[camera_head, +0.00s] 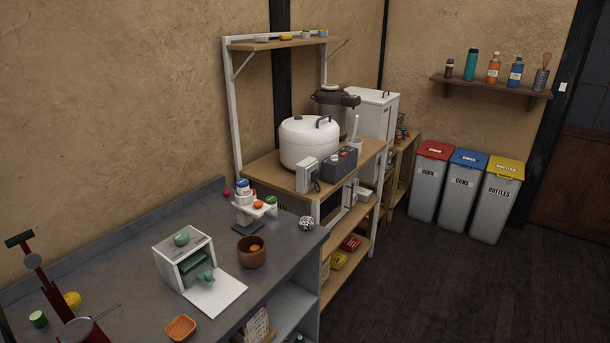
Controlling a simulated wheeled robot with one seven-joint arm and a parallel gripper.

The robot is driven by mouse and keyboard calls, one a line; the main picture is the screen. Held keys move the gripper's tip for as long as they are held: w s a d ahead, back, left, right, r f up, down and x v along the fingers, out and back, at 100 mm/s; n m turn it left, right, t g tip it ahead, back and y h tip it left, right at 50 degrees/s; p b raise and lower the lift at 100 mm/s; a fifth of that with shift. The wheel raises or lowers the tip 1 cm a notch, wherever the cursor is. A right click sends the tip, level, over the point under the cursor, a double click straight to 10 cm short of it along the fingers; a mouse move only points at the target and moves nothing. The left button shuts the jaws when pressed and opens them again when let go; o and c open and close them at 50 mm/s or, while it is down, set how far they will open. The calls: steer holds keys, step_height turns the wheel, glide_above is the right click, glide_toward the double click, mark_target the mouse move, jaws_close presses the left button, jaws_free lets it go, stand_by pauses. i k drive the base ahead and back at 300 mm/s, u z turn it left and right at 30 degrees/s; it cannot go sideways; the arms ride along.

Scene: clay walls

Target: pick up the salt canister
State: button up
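A small white canister with a blue band (243,188) stands upright on a small white stand (246,212) near the back of the grey counter (130,251). It looks like the salt canister, but its label is too small to read. An orange item (258,205) and a green-topped item (271,201) are beside it on the stand. My gripper is not in view.
A brown bowl (251,253), a patterned ball (306,223), a white open-fronted box (184,257) and an orange dish (181,327) are on the counter. A red device (52,290) rises at lower left. A shelf rack with a white cooker (308,143) stands behind. Floor at right is clear.

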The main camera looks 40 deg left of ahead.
mark_target(243, 187)
steer(key=u, duration=0.35)
steer(key=i, duration=1.5)
steer(key=u, duration=1.7)
steer(key=i, duration=0.85)
steer(key=u, duration=0.85)
